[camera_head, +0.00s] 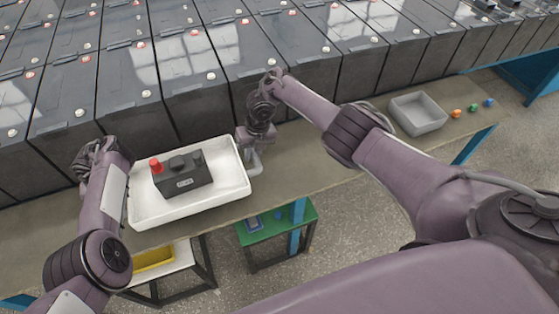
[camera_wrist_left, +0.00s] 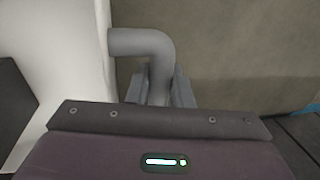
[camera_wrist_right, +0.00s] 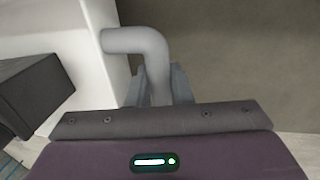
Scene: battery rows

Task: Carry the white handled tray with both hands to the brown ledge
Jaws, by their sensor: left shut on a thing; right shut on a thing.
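The white handled tray (camera_head: 190,213) is over the brown ledge (camera_head: 300,172) in the head view; I cannot tell whether it touches it. A dark box with a red knob (camera_head: 183,181) stands upright in the tray. My right gripper (camera_head: 253,158) is shut on the handle at the tray's right end; the right wrist view shows this grey bent handle (camera_wrist_right: 135,40) between the fingers. My left gripper (camera_wrist_left: 160,88) is shut on the other grey handle (camera_wrist_left: 140,42) in the left wrist view. In the head view my left arm hides that handle.
Rows of dark batteries (camera_head: 190,60) stand behind the ledge. A grey open bin (camera_head: 418,114) and small orange, green and blue items (camera_head: 473,108) are on the ledge at right. A green stool (camera_head: 275,228) and a white stand with a yellow tray (camera_head: 153,260) are below.

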